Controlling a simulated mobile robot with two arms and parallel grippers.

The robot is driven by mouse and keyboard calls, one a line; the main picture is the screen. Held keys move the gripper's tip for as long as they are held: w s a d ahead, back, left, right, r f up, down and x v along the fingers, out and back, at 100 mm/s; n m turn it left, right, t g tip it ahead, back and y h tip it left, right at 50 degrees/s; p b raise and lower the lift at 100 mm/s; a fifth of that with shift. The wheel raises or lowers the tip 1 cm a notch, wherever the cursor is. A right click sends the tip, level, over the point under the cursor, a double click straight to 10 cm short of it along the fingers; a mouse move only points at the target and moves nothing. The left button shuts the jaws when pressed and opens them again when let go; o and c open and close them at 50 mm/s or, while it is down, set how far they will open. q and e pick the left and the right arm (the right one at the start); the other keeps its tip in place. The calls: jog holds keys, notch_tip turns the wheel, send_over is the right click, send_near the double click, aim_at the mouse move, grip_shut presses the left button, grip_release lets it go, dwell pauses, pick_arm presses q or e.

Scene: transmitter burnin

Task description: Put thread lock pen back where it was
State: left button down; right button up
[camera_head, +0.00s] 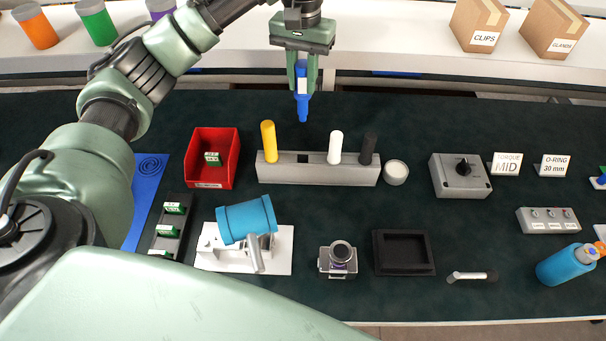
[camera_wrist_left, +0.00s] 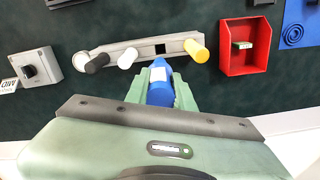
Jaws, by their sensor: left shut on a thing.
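The blue thread lock pen (camera_head: 302,104) hangs tip down in my left gripper (camera_head: 302,80), which is shut on it. It also shows in the left wrist view (camera_wrist_left: 160,84) between the fingers. The grey pen rack (camera_head: 280,172) stands on the dark mat, nearer to me than the pen in the head view. It holds a yellow pen (camera_head: 268,140), a white pen (camera_head: 335,146) and a black pen (camera_head: 368,148). An empty square hole (camera_head: 303,158) shows between the yellow and white pens. The blue pen is apart from the rack. My right gripper is not in view.
A red bin (camera_head: 236,160) is left of the rack. A small white round cup (camera_head: 396,172) and a grey knob box (camera_head: 460,176) are to its right. A blue cylinder on a fixture (camera_head: 247,220), a camera-like part (camera_head: 338,260) and a black tray (camera_head: 404,270) lie in front.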

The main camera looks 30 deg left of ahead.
pick_arm(q)
jog(key=shift+w+a+f, duration=0.1)
jog(key=shift+w+f, duration=0.05)
jog(key=shift+f, duration=0.55)
jog(key=shift+w+a+f+b, duration=0.15)
jog(key=shift+f+b, duration=0.2)
jog(key=shift+b, duration=0.2)
jog(key=shift+w+f, duration=0.1)
jog(key=shift+f, duration=0.15)
notch_tip(320, 180, down, 20)
jog(key=p, duration=0.2)
jog(key=shift+r, duration=0.25)
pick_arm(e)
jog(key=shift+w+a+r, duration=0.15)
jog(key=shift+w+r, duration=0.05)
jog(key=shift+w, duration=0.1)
pick_arm(q)
jog(key=shift+f, duration=0.1)
jog(key=c, duration=1.2)
grip_release()
